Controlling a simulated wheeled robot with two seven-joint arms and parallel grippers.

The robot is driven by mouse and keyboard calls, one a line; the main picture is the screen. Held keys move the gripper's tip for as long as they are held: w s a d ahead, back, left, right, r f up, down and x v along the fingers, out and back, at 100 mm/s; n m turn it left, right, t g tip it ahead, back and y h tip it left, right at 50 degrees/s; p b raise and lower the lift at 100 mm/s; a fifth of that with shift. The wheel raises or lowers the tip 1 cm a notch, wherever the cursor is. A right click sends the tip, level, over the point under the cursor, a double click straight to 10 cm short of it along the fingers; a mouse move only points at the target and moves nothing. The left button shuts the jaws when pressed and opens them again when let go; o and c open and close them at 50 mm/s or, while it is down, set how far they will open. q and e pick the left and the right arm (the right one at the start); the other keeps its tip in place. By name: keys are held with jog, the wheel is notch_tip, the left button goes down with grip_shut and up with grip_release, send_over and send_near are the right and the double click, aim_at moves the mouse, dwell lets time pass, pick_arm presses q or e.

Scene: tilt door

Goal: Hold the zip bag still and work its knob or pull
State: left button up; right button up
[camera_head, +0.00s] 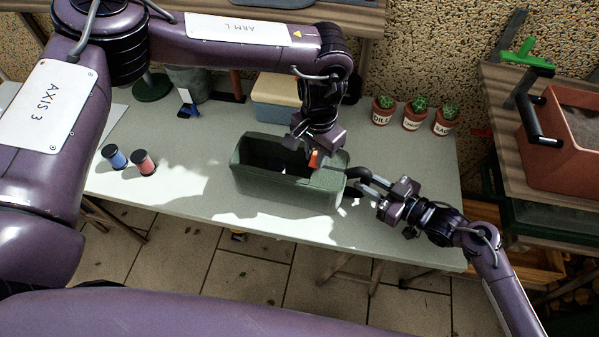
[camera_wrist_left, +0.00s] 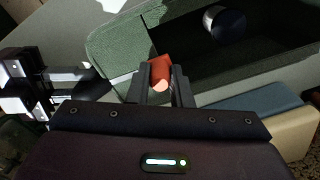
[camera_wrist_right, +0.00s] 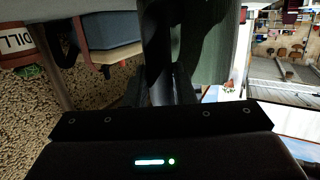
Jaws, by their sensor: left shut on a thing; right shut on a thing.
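The zip bag (camera_head: 262,182) is a dark green box-shaped bag on the table. Its top gapes open and dark over the left and middle, and is covered at the right end. My left gripper (camera_head: 312,157) is above the right part of the top, shut on the red pull (camera_wrist_left: 160,68). My right gripper (camera_head: 372,184) is at the bag's right end, shut on a black handle (camera_head: 357,173); the handle also shows as a dark strip in the right wrist view (camera_wrist_right: 157,35). The left wrist view shows a round, shiny object (camera_wrist_left: 225,23) inside the bag.
Blue (camera_head: 114,157) and red (camera_head: 143,163) spools stand at the left. Three small potted plants (camera_head: 413,114) stand at the back right. The table (camera_head: 400,245) is clear in front.

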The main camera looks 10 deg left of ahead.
aim_at(242, 149)
jog(key=shift+f, duration=0.1)
pick_arm(q)
jog(key=shift+w+a, duration=0.15)
jog(key=shift+a, duration=2.9)
jog(key=shift+w+a, duration=0.15)
jog(key=shift+a, duration=2.85)
jog(key=shift+w+a, duration=0.15)
jog(key=shift+a, duration=2.9)
pick_arm(e)
jog(key=shift+d, duration=0.1)
pick_arm(q)
jog(key=o, duration=0.8)
jog(key=shift+o, duration=0.4)
jog(key=shift+r, duration=3.45)
jog(key=shift+r, duration=0.1)
